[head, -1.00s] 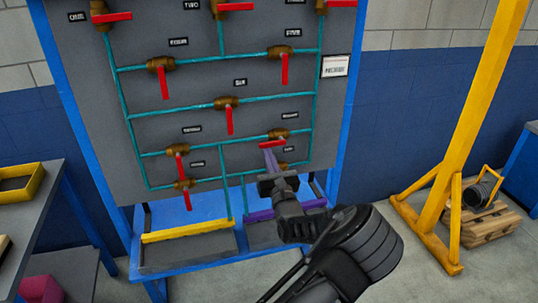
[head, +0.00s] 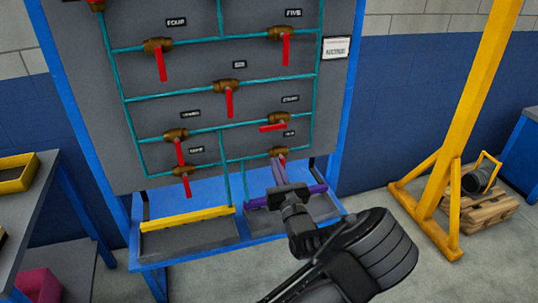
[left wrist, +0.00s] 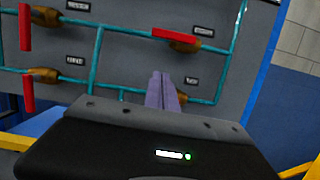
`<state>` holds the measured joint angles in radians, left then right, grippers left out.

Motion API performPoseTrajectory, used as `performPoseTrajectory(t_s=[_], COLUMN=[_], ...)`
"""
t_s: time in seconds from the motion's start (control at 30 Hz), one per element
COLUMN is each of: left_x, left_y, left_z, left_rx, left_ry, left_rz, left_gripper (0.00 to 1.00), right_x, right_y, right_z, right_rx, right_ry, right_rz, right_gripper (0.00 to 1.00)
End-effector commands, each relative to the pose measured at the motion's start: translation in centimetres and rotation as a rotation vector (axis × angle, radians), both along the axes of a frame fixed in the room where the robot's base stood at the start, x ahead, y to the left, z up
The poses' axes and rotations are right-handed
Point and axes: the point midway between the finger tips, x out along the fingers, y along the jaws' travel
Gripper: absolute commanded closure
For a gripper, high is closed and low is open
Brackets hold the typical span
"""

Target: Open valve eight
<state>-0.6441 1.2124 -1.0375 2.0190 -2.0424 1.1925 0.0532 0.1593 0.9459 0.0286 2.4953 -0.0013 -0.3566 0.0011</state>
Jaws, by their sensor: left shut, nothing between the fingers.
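A grey panel (head: 200,76) carries teal pipes and brass valves with red handles. The right valve of the lower pair of rows (head: 279,119) matches valve eight by position; its label (head: 290,99) is too blurred to read surely. Its red handle (head: 272,127) lies nearly level, along the pipe, also in the left wrist view (left wrist: 175,36). My left gripper (head: 280,161) is shut and empty, below that handle and apart from it. Its purple fingers (left wrist: 161,82) partly cover the lowest right valve (left wrist: 183,99), whose handle is hidden. My right gripper is not in view.
The blue frame has a lower shelf with a yellow-edged bin (head: 188,219) and a purple-edged bin (head: 257,203). Other handles, such as the middle one (head: 229,104), hang down. A yellow stand (head: 462,110) is at the right, a bench (head: 45,195) at the left.

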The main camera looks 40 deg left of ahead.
Motion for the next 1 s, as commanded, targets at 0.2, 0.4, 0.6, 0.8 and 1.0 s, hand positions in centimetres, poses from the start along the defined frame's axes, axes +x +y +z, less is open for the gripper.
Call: performPoseTrajectory(t_s=[0.2, 0.4, 0.6, 0.8, 1.0], left_x=[-2.0, -2.4, -2.4, -2.4, -3.1], left_y=[-2.7, -3.4, -3.4, -3.3, -2.7], left_z=[-0.9, -1.0, -1.0, -1.0, -1.9], left_rx=[0.0, 0.001, 0.001, 0.001, -0.023], left_ry=[0.0, -0.001, -0.001, -0.001, 0.009], left_rz=[0.001, 0.001, 0.002, 0.002, 0.026], left_gripper=[1.0, 1.0, 1.0, 1.0, 1.0], right_x=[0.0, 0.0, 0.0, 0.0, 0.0], right_y=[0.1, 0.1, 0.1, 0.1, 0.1], right_z=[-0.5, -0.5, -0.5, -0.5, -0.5], right_rx=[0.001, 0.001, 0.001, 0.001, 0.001], right_ry=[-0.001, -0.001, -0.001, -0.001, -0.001], right_rz=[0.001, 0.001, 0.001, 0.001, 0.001], right_gripper=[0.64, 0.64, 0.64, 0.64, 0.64])
